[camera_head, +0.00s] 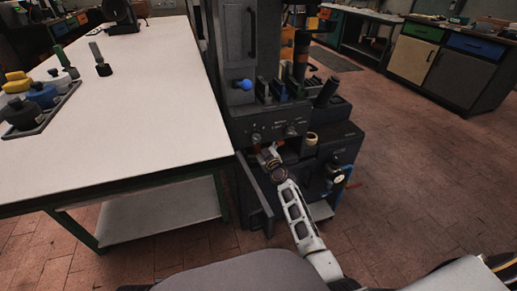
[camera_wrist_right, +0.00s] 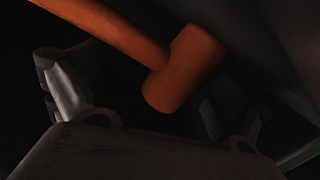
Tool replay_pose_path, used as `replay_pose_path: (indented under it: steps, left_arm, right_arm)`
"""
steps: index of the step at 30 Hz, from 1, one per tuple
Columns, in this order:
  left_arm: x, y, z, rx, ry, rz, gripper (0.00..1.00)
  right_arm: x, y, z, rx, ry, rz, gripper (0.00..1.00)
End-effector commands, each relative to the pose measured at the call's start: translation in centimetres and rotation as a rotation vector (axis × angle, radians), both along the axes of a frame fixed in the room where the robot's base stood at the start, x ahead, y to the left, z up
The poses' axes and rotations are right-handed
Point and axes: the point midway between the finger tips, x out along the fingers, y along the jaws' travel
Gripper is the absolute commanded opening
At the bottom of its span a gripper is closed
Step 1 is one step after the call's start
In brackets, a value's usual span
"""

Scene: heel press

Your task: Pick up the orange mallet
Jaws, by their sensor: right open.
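The orange mallet (camera_wrist_right: 185,68) shows in the right wrist view, its head near the middle and its handle running to the upper left. My right gripper (camera_wrist_right: 132,88) is open, with one finger on each side of the mallet's head. I cannot tell whether a finger touches it. In the head view my right gripper (camera_head: 268,158) is at the front of the dark machine, below its control panel. The mallet cannot be made out clearly there. My left gripper is not in view.
The dark machine (camera_head: 285,120) stands against the right end of the white table (camera_head: 130,105). A dark panel (camera_head: 255,195) juts out at its lower front. Open brick floor (camera_head: 430,170) lies to the right.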

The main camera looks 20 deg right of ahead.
Motion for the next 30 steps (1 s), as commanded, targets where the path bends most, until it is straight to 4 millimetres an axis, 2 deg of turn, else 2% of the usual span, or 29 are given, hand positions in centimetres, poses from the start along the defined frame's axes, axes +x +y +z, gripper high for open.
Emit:
replay_pose_path:
  steps: [2, 17, 18, 25, 26, 27, 30]
  left_arm:
    - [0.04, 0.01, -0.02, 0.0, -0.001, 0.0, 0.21]
    - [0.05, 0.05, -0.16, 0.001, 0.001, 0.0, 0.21]
    - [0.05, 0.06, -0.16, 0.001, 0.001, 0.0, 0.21]
    - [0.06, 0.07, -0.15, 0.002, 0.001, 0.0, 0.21]
    - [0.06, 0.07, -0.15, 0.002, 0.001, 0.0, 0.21]
    - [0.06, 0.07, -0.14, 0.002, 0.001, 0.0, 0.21]
    - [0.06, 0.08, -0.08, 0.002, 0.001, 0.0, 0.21]
  right_arm:
    - [-0.01, -0.01, -0.01, 0.0, 0.0, 0.0, 0.96]
    - [-0.04, 0.0, -0.16, 0.0, 0.002, 0.0, 0.32]
    - [-0.05, -0.02, -0.18, 0.0, 0.003, 0.0, 0.29]
    - [-0.01, -0.12, -0.05, -0.001, 0.0, -0.001, 0.29]
    - [-0.01, -0.11, -0.07, -0.001, 0.0, -0.001, 0.16]
    - [-0.02, -0.14, -0.09, -0.002, 0.001, -0.002, 0.07]
    - [-0.03, -0.19, -0.07, -0.002, 0.002, -0.003, 0.07]
